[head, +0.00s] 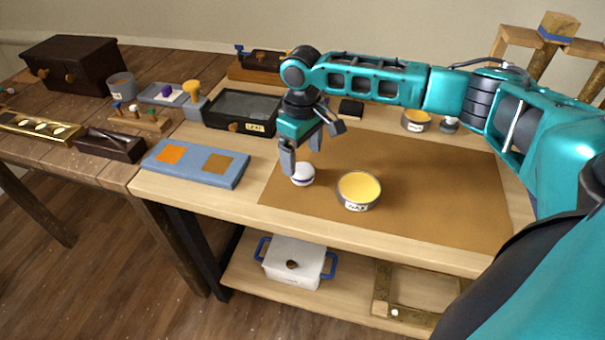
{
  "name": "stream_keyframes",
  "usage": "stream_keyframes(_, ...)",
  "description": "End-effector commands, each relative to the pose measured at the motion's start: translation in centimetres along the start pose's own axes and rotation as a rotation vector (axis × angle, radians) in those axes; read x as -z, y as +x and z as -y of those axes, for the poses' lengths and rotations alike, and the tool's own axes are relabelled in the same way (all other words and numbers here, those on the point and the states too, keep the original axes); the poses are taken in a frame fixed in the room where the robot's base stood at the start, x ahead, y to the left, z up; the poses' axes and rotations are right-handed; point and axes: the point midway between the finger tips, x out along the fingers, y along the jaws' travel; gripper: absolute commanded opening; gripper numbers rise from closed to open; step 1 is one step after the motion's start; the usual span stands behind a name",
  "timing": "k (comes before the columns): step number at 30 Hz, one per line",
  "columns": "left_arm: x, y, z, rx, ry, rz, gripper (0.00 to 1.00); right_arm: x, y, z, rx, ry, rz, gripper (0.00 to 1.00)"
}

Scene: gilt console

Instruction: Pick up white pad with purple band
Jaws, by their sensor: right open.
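The white pad with a purple band (303,175) is a small rounded thing on the brown mat (420,200), near the mat's front left. My right gripper (303,160) comes down over it from above, with its fingers apart. One finger hangs at the pad's left side and partly overlaps it. I cannot tell whether it touches the pad. My left gripper is not in view.
An open wax tin (357,204) stands close to the pad's right. A blue board (195,177) with two coloured squares lies to the left. A black-framed tray (241,127) sits behind. The mat's right side is clear.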

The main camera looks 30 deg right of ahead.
Motion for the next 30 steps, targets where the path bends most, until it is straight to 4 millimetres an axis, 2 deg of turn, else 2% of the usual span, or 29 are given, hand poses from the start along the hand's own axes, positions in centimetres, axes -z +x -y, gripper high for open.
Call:
stream_keyframes(12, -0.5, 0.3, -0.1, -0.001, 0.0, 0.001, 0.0, 0.0, 5.0, -0.2, 0.0, 0.0, 0.0, 0.86)
stream_keyframes(20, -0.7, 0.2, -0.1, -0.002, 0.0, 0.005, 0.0, 0.1, 5.3, -0.2, 0.0, -0.001, -0.002, 0.86)
stream_keyframes(30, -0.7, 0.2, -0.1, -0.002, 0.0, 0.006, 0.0, 0.0, 5.3, -0.2, 0.0, -0.001, -0.002, 0.55)
